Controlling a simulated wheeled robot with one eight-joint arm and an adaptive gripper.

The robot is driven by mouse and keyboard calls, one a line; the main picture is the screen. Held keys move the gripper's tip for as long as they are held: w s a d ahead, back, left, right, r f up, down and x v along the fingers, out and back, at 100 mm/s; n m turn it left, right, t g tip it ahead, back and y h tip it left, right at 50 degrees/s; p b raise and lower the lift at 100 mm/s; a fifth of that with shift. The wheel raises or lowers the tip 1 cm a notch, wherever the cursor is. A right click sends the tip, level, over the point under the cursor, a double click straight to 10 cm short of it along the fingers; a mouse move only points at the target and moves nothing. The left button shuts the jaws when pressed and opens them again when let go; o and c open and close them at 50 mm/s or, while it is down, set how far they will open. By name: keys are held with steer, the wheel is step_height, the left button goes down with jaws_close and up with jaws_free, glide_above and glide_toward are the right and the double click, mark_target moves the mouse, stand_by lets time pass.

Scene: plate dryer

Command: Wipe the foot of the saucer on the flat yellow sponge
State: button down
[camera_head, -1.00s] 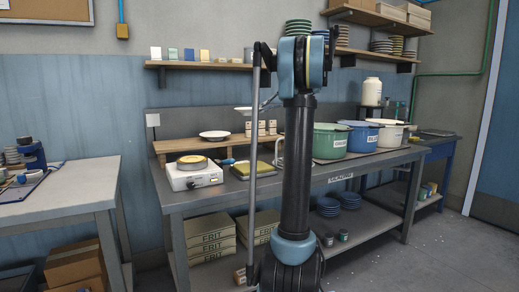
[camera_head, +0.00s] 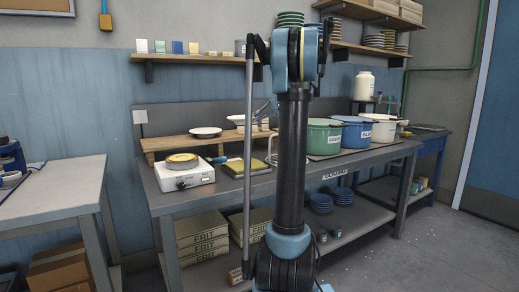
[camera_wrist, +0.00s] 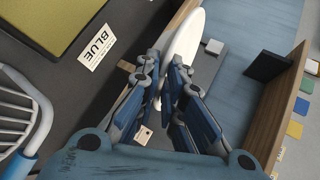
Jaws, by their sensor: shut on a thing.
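My gripper (camera_wrist: 166,85) is shut on the rim of a white saucer (camera_wrist: 185,42), which shows nearly edge-on in the wrist view. In the head view a white saucer (camera_head: 238,118), apparently the held one, shows left of my arm, above the wooden riser. My gripper is hidden behind my arm there. The flat yellow sponge (camera_wrist: 42,22) lies at the top left of the wrist view, on a dark base and apart from the saucer. In the head view the sponge (camera_head: 246,166) lies on the bench, lower than the saucer. The saucer's foot cannot be made out.
Another white saucer (camera_head: 206,132) sits on the wooden riser (camera_head: 170,143). A white appliance (camera_head: 185,177) with a round yellow top stands left of the sponge. A wire rack (camera_wrist: 20,115) is near the wrist's left. Green (camera_head: 324,137) and blue (camera_head: 357,135) pots stand to the right.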

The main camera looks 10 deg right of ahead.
steer(key=m+t, duration=0.1)
glide_above(260, 165)
steer(key=shift+h, duration=0.4)
step_height(260, 165, down, 13)
steer(key=shift+r, duration=0.1)
steer(key=shift+f, duration=2.55)
steer(key=shift+f, duration=0.35)
steer(key=shift+d, duration=0.1)
